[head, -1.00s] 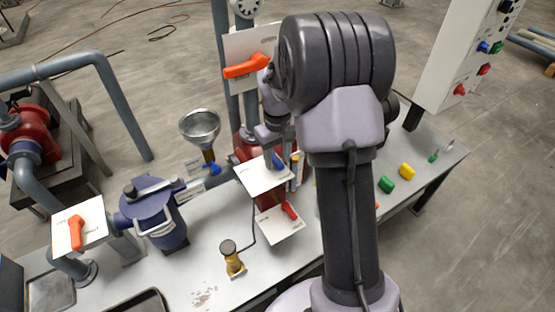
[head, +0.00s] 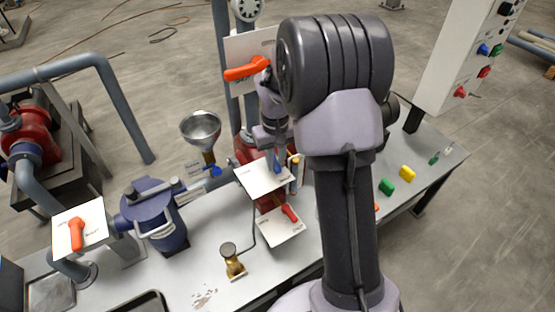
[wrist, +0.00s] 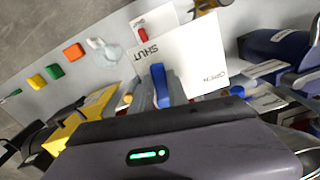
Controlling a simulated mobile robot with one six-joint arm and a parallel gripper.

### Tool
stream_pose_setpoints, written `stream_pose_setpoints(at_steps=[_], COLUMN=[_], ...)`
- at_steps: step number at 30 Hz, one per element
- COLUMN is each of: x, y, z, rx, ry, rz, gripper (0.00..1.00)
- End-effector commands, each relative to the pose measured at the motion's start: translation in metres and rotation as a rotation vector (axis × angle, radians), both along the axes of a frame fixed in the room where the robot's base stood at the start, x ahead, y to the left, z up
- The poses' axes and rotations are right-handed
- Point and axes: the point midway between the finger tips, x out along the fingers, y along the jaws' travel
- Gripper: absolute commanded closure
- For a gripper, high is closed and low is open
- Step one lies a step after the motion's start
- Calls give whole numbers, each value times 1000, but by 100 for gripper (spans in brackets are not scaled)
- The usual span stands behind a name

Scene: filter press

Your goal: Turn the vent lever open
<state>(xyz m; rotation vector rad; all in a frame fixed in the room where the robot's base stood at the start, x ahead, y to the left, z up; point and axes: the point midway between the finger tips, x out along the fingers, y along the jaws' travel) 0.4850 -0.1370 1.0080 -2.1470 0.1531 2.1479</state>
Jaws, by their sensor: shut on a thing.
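The blue lever (wrist: 159,82) stands over a white plate (wrist: 195,62) marked SHUT and OPEN in the wrist view. Its visible end points towards the SHUT side. My gripper (wrist: 163,92) is shut on this lever, with grey fingers on either side of it. In the head view the blue lever (head: 277,168) shows at the white plate (head: 254,178), just below my gripper (head: 272,155). The lever's base is hidden by my gripper.
An orange lever (head: 247,69) is on an upright plate behind. A red lever (head: 290,213) sits on a plate just in front. A funnel (head: 200,128) and blue vessel (head: 160,220) stand to the left. Green (head: 386,187) and yellow (head: 407,173) blocks lie right.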

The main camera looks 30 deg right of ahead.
Motion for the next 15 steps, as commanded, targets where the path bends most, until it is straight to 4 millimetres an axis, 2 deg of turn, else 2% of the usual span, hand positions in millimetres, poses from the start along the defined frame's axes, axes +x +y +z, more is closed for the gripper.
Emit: stream_pose_setpoints(at_steps=[15], x=[8], y=[18], z=[0], rx=[0], ry=[-2], rz=[-479], gripper=[100])
